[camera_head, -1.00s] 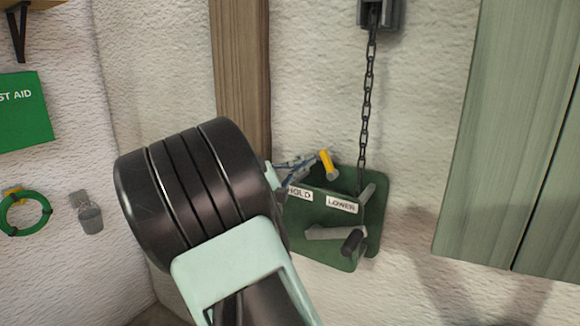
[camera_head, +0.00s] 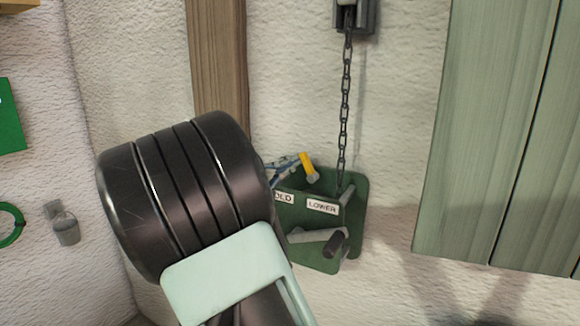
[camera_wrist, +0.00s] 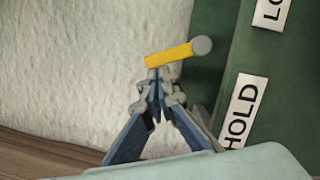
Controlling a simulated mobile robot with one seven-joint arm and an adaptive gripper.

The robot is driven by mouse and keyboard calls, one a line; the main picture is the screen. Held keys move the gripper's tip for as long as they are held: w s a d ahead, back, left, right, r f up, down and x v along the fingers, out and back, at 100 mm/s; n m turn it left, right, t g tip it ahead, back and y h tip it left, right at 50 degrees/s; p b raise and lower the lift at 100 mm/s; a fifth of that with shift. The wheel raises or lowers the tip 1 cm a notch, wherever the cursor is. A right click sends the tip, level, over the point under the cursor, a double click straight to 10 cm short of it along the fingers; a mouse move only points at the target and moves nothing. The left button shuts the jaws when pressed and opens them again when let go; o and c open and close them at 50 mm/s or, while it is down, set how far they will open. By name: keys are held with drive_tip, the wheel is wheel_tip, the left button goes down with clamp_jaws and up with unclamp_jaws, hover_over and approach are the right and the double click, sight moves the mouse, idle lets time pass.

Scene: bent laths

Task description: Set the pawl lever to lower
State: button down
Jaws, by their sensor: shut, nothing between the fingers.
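The pawl lever's yellow grip (camera_head: 308,167) with a grey end stands out at the top of the green winch plate (camera_head: 353,187). It lies above the gap between the HOLD label (camera_head: 284,197) and the LOWER label (camera_head: 322,206). My gripper (camera_head: 296,162) is shut and empty, just left of the grip. In the wrist view the closed fingertips (camera_wrist: 161,76) are right at the yellow grip (camera_wrist: 170,55), which is not between them; I cannot tell whether they touch. The lever's base is hidden. The HOLD label shows in the wrist view (camera_wrist: 242,112).
A chain (camera_head: 345,100) hangs from a grey bracket down to the plate. A grey crank (camera_head: 318,236) with a dark handle sticks out below the labels. A green cabinet (camera_head: 485,140) is at right, a wooden post (camera_head: 218,60) at left. My arm hides the plate's left side.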

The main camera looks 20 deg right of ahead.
drive_tip(key=shift+s+d+m+b, duration=0.1)
drive_tip(key=shift+m+b, duration=0.3)
drive_tip(key=shift+b, duration=0.05)
drive_tip(key=m+b, duration=0.1)
drive_tip(key=b, duration=0.1)
drive_tip(key=s+d+m+b, duration=0.1)
drive_tip(key=m+b, duration=0.1)
drive_tip(key=b, duration=0.1)
drive_tip(key=shift+s+r+g+y, duration=0.1)
drive_tip(key=shift+r+g+y, duration=0.25)
drive_tip(key=shift+g+y, duration=0.05)
drive_tip(key=m+b, duration=0.2)
drive_tip(key=s+d+m+b, duration=0.1)
drive_tip(key=b, duration=0.2)
drive_tip(key=shift+s+r+m+y+b, duration=0.2)
drive_tip(key=shift+r+m+y+b, duration=0.15)
drive_tip(key=shift+r+m+y, duration=0.05)
drive_tip(key=shift+r+p, duration=0.4)
drive_tip(key=shift+p, duration=0.2)
approach(304, 156)
drive_tip(key=a+r, duration=0.1)
drive_tip(key=w+a+r, duration=0.1)
drive_tip(key=a+r, duration=0.1)
drive_tip(key=shift+w+p, duration=0.2)
drive_tip(key=shift+p, duration=0.2)
